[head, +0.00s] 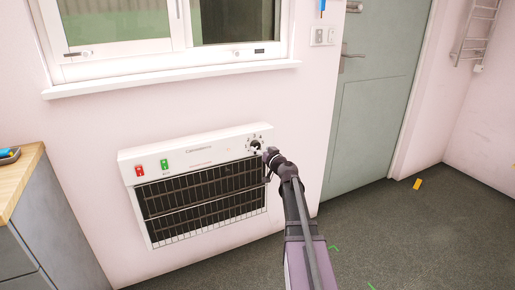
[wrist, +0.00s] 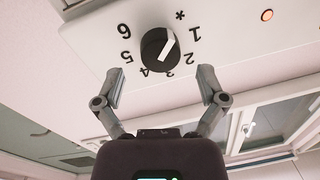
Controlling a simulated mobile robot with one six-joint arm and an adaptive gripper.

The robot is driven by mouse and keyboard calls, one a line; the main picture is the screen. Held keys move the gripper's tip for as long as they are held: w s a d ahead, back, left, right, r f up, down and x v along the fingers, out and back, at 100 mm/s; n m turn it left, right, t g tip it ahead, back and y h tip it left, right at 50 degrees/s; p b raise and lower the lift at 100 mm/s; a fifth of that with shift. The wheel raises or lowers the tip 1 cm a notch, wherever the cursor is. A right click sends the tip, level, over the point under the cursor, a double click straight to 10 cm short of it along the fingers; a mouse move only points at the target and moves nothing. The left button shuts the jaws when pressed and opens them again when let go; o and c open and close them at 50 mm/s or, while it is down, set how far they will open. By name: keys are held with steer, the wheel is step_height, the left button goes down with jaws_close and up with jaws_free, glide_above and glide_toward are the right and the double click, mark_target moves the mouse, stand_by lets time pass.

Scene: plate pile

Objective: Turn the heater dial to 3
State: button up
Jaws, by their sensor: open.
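The heater (head: 200,185) is a white wall panel with a dark grille under the window. Its black dial (head: 256,145) is at the top right; the wrist view shows the dial (wrist: 157,48) close up, with a ring of numbers 1 to 6 and a star, seen upside down. A white mark on the knob points up and right in the wrist view, roughly toward the 1. My gripper (wrist: 160,85) is open and empty, its fingertips spread apart just below the dial in that view. In the head view my gripper (head: 271,155) partly covers the heater's right end.
A red switch (head: 139,170) and a green switch (head: 164,164) sit on the heater's left. A wood-topped cabinet (head: 20,180) stands at left, a grey-green door (head: 372,110) at right. A yellow object (head: 418,184) lies on otherwise mostly clear floor.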

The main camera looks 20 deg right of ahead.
mark_target(256, 145)
steer(key=shift+w+a, duration=0.1)
steer(key=shift+w, duration=1.1)
steer(key=c, duration=1.2)
